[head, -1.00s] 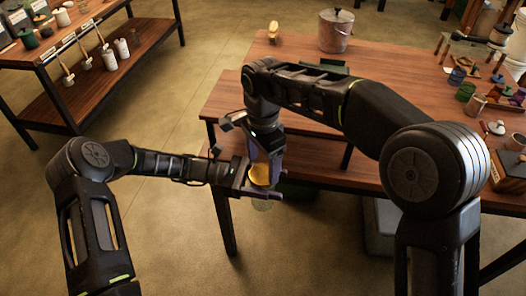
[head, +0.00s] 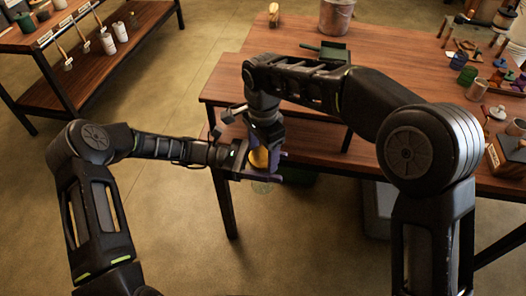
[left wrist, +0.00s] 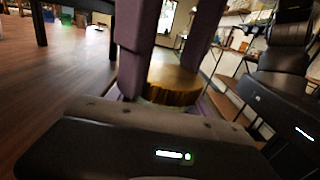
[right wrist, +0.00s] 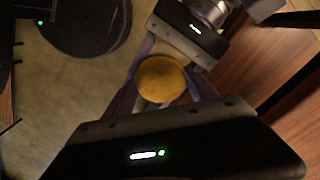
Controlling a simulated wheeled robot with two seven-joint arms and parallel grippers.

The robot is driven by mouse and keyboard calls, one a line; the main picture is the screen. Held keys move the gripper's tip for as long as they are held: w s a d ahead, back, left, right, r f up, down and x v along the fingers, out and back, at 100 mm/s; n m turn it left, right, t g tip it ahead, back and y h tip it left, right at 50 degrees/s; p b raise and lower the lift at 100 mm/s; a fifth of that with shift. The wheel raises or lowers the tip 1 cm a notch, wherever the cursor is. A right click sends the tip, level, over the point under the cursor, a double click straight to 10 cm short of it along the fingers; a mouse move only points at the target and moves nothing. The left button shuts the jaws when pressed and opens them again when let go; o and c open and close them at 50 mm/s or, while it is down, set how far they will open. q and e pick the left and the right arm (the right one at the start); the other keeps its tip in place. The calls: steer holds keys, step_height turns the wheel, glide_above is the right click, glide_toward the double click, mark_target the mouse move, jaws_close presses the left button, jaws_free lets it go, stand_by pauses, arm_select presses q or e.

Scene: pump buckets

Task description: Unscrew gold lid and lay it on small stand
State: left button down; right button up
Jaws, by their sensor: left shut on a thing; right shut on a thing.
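The gold lid (head: 259,158) sits on a clear jar (head: 262,187), mostly hidden by my grippers, held in the air in front of the table. The lid also shows in the left wrist view (left wrist: 175,82) and from above in the right wrist view (right wrist: 162,80). My left gripper (head: 262,176) comes from the left and is shut on the jar below the lid. My right gripper (head: 264,155) reaches down from above, shut with its purple fingers on either side of the lid. I cannot tell whether the lid is loose on the jar. I cannot surely identify the small stand.
The wooden table (head: 400,45) lies behind my arms. On it are a low dark green piece (head: 326,50), a metal pail (head: 335,16), a yellowish brush (head: 273,15), and several pots and tools at the right. A shelf unit (head: 85,75) stands at the far left.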

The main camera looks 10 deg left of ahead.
steer(key=c, duration=0.5)
steer(key=shift+o, duration=0.2)
steer(key=n, duration=0.3)
steer(key=shift+n, duration=0.3)
steer(key=o, duration=1.5)
steer(key=shift+o, duration=0.2)
steer(key=shift+a+r, duration=0.1)
steer(key=shift+r, duration=2.2)
